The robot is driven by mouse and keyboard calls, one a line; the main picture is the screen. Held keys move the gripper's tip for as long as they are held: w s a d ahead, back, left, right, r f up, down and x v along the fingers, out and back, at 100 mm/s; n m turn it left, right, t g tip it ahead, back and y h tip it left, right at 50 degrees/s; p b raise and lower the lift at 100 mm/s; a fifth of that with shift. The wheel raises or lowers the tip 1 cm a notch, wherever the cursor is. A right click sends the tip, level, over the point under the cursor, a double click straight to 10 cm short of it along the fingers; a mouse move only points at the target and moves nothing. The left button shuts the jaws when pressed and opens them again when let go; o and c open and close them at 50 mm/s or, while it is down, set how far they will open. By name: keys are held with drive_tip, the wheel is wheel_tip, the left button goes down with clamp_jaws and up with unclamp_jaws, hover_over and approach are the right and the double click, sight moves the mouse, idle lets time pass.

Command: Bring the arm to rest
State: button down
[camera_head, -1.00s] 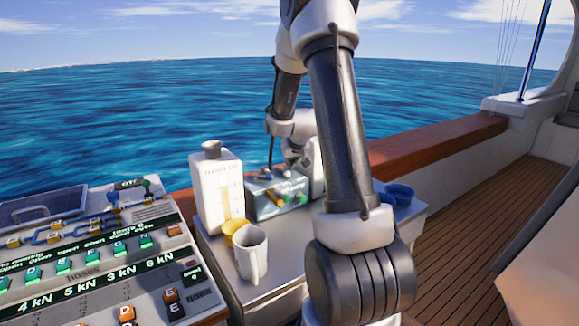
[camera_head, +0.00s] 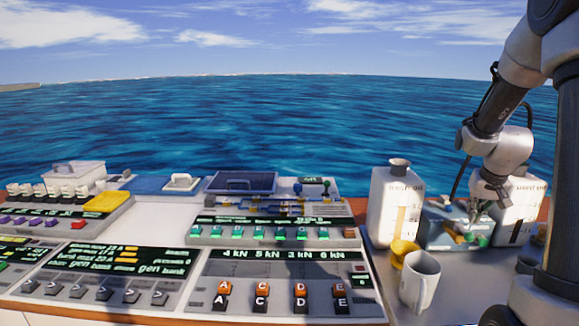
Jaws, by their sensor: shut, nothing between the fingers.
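My arm comes down along the right edge of the head view. My gripper (camera_head: 476,218) points down over the grey-blue box (camera_head: 436,232) on the side counter and is small in the picture. Its fingers are shut with nothing visible between them. Colored items, green and yellow, show at the front of that box, just below the fingers. I cannot tell whether the fingertips touch them.
A white jug (camera_head: 391,212) stands left of the box, and another white container (camera_head: 522,205) is right of it. A white mug (camera_head: 420,281) and a yellow cup (camera_head: 402,250) stand in front. A wide control console (camera_head: 150,225) fills the left and middle. Open water lies behind.

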drive_tip(key=s+a+r+n, duration=0.1)
drive_tip(key=s+a+r, duration=0.3)
drive_tip(key=s+a, duration=0.2)
drive_tip(key=s+a+r+n+y, duration=0.1)
drive_tip(key=s+a+r, duration=0.4)
drive_tip(key=s, duration=0.6)
drive_tip(key=s+a+r+n, duration=0.2)
drive_tip(key=s+a+r, duration=0.3)
drive_tip(key=s+a, duration=0.2)
drive_tip(key=shift+s+y, duration=0.3)
drive_tip(key=shift+s, duration=0.65)
drive_tip(key=c, duration=2.2)
unclamp_jaws()
drive_tip(key=shift+r, duration=0.1)
